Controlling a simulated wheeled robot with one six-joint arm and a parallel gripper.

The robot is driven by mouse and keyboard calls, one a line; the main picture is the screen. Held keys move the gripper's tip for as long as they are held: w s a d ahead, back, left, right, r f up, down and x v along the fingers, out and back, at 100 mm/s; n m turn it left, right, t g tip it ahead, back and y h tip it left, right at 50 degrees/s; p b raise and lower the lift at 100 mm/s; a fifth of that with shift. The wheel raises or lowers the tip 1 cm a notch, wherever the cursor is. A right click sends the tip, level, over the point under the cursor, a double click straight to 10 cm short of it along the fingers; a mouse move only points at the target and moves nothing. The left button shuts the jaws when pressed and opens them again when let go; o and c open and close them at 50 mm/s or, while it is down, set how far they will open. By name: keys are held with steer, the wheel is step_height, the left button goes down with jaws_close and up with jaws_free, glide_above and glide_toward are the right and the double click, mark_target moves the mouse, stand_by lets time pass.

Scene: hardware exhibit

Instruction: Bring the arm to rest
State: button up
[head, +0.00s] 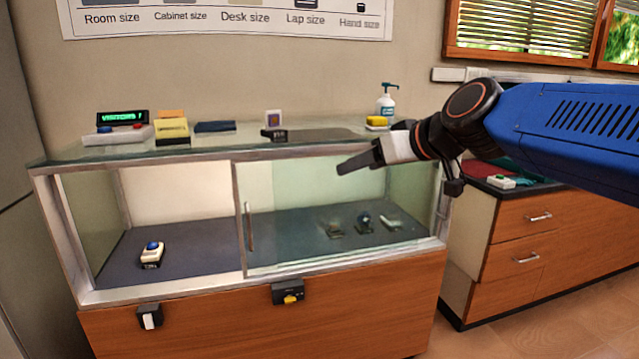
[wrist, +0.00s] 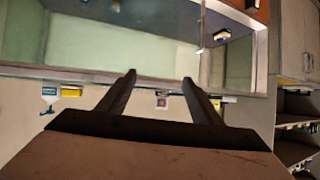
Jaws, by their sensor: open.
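My gripper (head: 359,161) is at the end of my blue arm, which reaches in from the right in the head view. It is in front of the display case (head: 165,288), near the right part of its glass top. In the wrist view my gripper (wrist: 160,82) has its two dark fingers apart, with nothing between them. The wrist view looks upside down, with the case at the top. Whether the fingers touch the case cannot be told, but they appear clear of it.
The case's left side shows an open bay with a blue-button device (head: 152,254); sliding glass (head: 290,200) covers the right. A pump bottle (head: 386,103), a yellow sponge (head: 377,121) and a green-lit sign (head: 122,117) stand on top. A wooden drawer cabinet (head: 540,240) stands at right.

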steer(key=s+d+f+m+g+h, duration=0.2)
steer(key=s+d+f+m+h, duration=0.1)
steer(key=s+d+f, duration=0.7)
steer(key=s+d+f+m+g+h, duration=0.3)
steer(key=s+d+f, duration=0.6)
steer(key=s+f, duration=0.6)
step_height(320, 180, down, 4)
steer(key=shift+d+r+h, duration=0.1)
steer(key=shift+d+h, duration=0.25)
steer(key=shift+h, duration=0.25)
